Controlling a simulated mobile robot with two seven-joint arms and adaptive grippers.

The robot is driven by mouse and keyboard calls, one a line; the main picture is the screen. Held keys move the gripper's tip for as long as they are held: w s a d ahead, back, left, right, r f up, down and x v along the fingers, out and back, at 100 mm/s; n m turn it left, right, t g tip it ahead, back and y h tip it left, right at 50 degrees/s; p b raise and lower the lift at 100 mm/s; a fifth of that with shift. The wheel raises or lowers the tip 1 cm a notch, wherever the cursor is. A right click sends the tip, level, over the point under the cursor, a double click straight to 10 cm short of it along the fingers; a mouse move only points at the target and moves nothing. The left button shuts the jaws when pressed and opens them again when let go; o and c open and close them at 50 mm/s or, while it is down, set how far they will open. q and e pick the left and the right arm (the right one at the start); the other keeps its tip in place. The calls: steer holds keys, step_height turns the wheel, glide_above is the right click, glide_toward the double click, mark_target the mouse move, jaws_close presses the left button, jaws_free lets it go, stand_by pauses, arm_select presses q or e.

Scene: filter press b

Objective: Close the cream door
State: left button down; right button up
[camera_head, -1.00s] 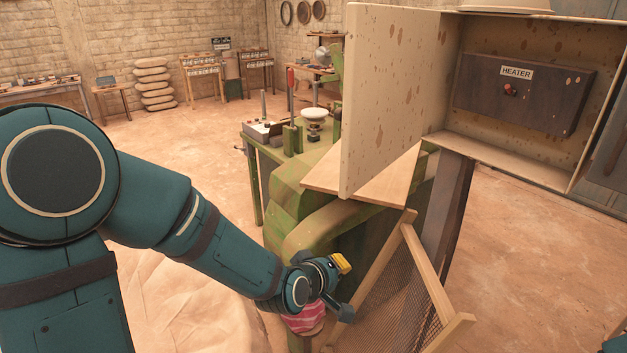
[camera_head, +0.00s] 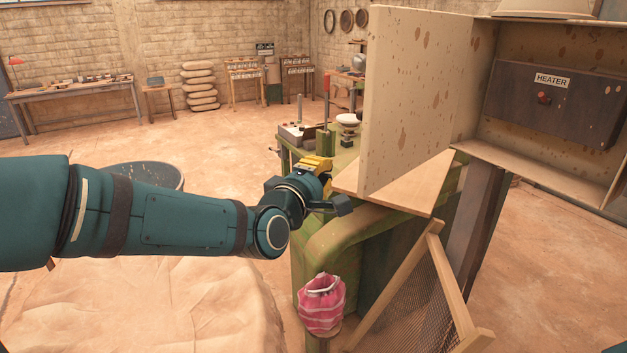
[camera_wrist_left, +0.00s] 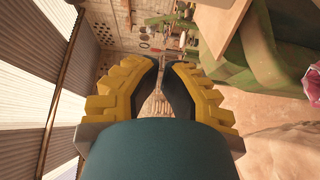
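The cream door (camera_head: 415,95), speckled with brown spots, stands open in the head view. It joins the left side of the cream heater box (camera_head: 487,155) and sticks out from it. My left gripper (camera_head: 341,180) is just left of the door's lower near edge, and I cannot tell whether they touch. In the left wrist view its yellow-backed fingers (camera_wrist_left: 161,65) show a narrow gap with nothing held between them. My right gripper is out of view.
A pale board (camera_head: 415,188) lies below the door on the green machine (camera_head: 350,235). A mesh frame (camera_head: 415,295) leans in front, beside a pink striped cloth bundle (camera_head: 321,304). A dark post (camera_head: 472,230) stands under the box.

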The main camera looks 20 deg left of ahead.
arm_select(q)
steer(key=w+d, duration=0.1)
steer(key=d, duration=0.1)
steer(key=w+d+p, duration=0.1)
steer(key=d, duration=0.1)
steer(key=shift+w, duration=0.4)
steer(key=shift+d, duration=0.1)
